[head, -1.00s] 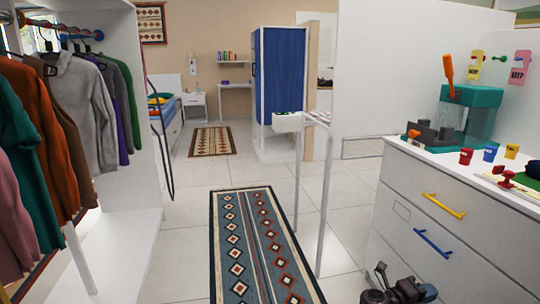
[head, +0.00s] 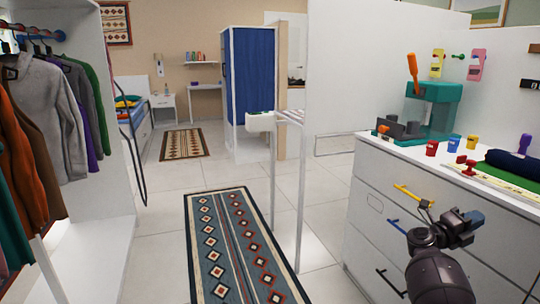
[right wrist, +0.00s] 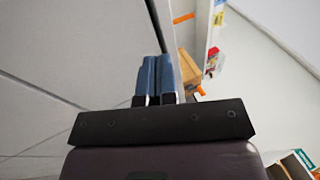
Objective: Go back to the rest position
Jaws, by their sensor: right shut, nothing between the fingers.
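My right gripper (head: 473,218) is in front of the white drawer chest (head: 372,235) at the right of the head view, below its top edge. Its two blue-grey fingers lie side by side in the right wrist view (right wrist: 155,75), shut with nothing between them. The dark right arm comes up from the bottom edge. Whether the gripper touches the chest front cannot be told. My left gripper is not in view.
The chest has yellow (head: 414,196) and blue handles near my right arm. On top stand a teal machine (head: 432,110), small coloured cups and a dark blue roll (head: 512,165). An open wardrobe with hanging clothes (head: 50,125) is at left. A patterned rug (head: 235,250) covers the middle floor.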

